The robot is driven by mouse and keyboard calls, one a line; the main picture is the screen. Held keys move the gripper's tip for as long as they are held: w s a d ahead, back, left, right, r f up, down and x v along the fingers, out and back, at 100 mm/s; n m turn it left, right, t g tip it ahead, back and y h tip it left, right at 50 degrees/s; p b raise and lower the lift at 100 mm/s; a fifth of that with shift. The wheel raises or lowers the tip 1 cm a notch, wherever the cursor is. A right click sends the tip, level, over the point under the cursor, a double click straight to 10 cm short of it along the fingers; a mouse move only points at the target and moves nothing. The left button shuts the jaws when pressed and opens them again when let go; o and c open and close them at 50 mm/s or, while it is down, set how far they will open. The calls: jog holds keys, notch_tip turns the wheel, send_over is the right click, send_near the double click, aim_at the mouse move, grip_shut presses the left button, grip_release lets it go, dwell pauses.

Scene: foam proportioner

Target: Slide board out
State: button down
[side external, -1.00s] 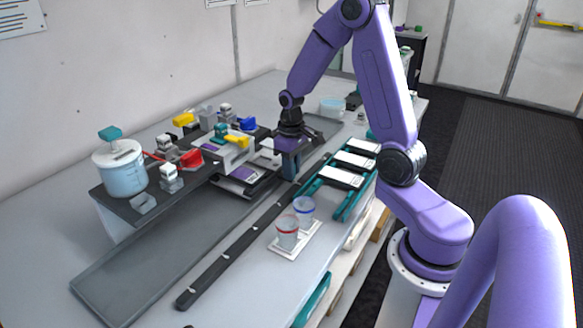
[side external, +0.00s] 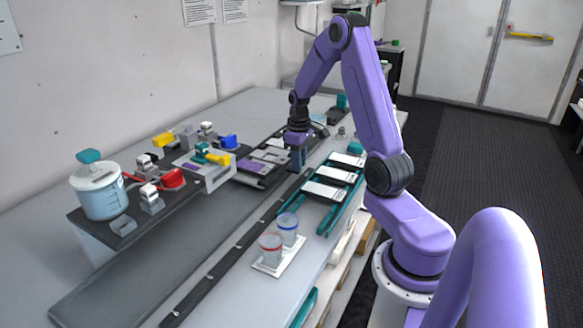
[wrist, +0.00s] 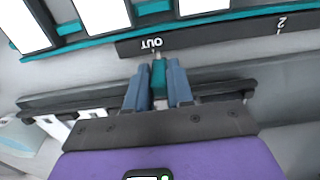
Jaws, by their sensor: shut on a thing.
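My gripper (side external: 297,160) points down at the near edge of a dark flat board (side external: 250,178), beside the bench rail. The board lies flat, partly out from the raised deck, and carries white and purple patches. In the wrist view my gripper (wrist: 158,88) has its two blue fingers shut on a small teal tab (wrist: 158,74). The dark edge of the board (wrist: 75,101) runs along behind the fingers, with white patches at lower left. The join between tab and board is hidden by my gripper.
A dark rail (side external: 235,250) runs along the bench; in the wrist view its strip (wrist: 210,35) is marked OUT and 2. A teal rack (side external: 330,205) with white cards stands close right. Two cups (side external: 278,238) sit nearer the camera. The deck (side external: 150,205) carries a tank and coloured valves.

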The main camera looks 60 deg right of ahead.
jog(key=shift+d, duration=0.7)
jog(key=c, duration=1)
grip_release()
jog(key=shift+c, duration=0.2)
jog(key=shift+r, duration=0.1)
jog(key=shift+r, duration=0.25)
notch_tip(320, 180, up, 17)
jog(key=shift+f, duration=0.1)
